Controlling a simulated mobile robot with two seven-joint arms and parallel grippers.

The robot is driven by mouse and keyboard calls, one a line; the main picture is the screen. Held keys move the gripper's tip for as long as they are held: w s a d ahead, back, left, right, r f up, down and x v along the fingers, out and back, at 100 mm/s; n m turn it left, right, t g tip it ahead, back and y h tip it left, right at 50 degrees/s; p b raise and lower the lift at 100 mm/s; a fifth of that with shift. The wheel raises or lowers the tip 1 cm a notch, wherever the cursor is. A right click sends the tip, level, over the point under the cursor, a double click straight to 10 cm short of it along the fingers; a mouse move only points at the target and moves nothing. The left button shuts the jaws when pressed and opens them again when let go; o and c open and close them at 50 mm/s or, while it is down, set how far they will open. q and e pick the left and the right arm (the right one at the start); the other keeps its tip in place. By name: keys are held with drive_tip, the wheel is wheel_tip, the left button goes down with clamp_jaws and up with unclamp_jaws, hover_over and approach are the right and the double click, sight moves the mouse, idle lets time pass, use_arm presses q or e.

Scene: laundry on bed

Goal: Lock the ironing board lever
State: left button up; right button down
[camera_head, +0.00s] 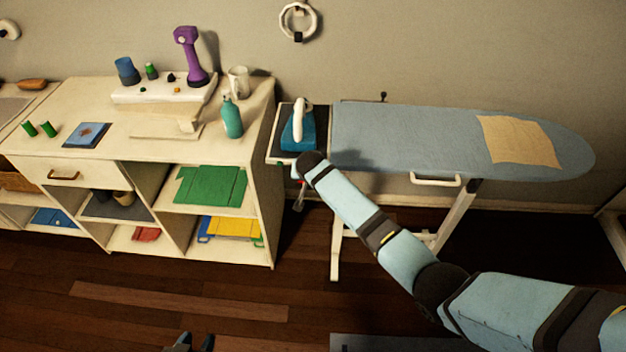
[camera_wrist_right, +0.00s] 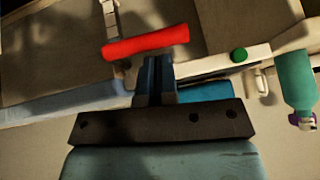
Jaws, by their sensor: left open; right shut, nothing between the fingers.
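The ironing board (camera_head: 400,140) stands unfolded against the wall, with a blue cover. The red lever (camera_wrist_right: 145,42) shows in the right wrist view as a short bar lying across, just beyond my right fingertips. My right gripper (camera_wrist_right: 154,62) is shut with nothing between its fingers. I cannot tell whether its tips touch the lever. In the head view my right arm reaches to the board's left end, and the gripper is mostly hidden there. My left gripper (camera_head: 193,343) is open and empty at the bottom edge, above the floor, far from the board.
A teal iron (camera_head: 298,135) stands on the board's left end, close to my right wrist. A tan cloth (camera_head: 519,141) lies on the cover. Left of the board is a white shelf unit (camera_head: 262,190) with a teal bottle (camera_head: 232,118) on top. The floor in front is largely clear.

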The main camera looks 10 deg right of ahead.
drive_tip(key=shift+w+a+f, duration=0.15)
drive_tip(key=shift+a+f, duration=0.05)
drive_tip(key=shift+f, duration=0.2)
use_arm(q)
drive_tip(key=shift+w+d+r, duration=0.15)
drive_tip(key=shift+w+r, duration=0.1)
drive_tip(key=shift+s+f, duration=0.2)
use_arm(e)
drive_tip(key=shift+a+f, duration=0.1)
drive_tip(key=shift+f, duration=0.05)
